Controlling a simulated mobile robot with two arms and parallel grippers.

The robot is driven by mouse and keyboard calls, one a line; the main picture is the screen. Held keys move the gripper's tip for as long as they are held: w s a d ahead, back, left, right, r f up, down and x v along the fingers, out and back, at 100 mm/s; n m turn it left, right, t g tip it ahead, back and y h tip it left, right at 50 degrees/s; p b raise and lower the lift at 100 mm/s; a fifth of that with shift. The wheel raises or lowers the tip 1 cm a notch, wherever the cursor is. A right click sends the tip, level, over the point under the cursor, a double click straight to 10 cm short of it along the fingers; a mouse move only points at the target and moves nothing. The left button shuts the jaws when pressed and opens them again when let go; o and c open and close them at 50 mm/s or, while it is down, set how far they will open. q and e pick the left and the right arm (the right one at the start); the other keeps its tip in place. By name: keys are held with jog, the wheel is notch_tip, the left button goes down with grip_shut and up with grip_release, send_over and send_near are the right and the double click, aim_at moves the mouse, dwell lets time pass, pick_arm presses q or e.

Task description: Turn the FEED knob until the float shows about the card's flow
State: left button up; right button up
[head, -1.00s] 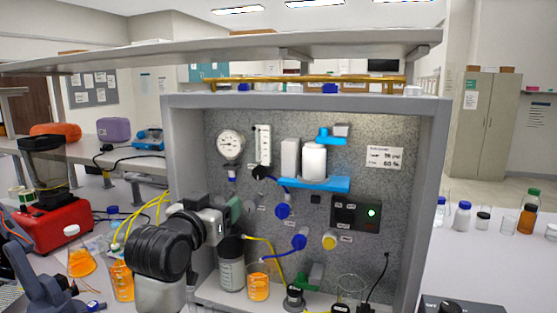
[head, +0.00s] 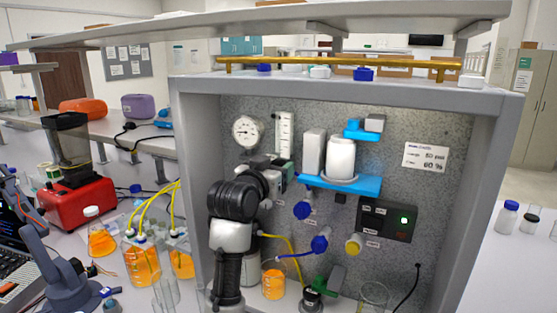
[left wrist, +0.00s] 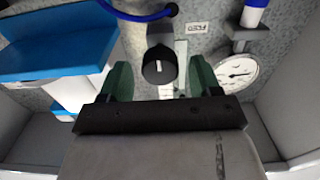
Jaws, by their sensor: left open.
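The black FEED knob (left wrist: 158,66), with a white pointer line, shows in the left wrist view beside its FEED label (left wrist: 197,28). My left gripper (left wrist: 161,80) is open, its green fingers on either side of the knob's near end; I cannot tell whether they touch it. In the head view my left gripper (head: 284,172) is just below the flow tube (head: 285,134) and hides the knob. The tube's float is too small to read. The card (head: 425,157) at the right of the panel appears to give flow as 60 %. My right gripper is not in view.
A round gauge (head: 248,131) hangs left of the tube. A blue shelf (head: 340,185) with white canisters is close on the right. Blue valves (head: 302,210) sit below. An orange beaker (head: 273,284) stands on the rig floor. The rig's side wall (head: 190,170) bounds the left.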

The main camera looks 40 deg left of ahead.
pick_arm(q)
jog(key=shift+x, duration=1)
jog(key=c, duration=0.9)
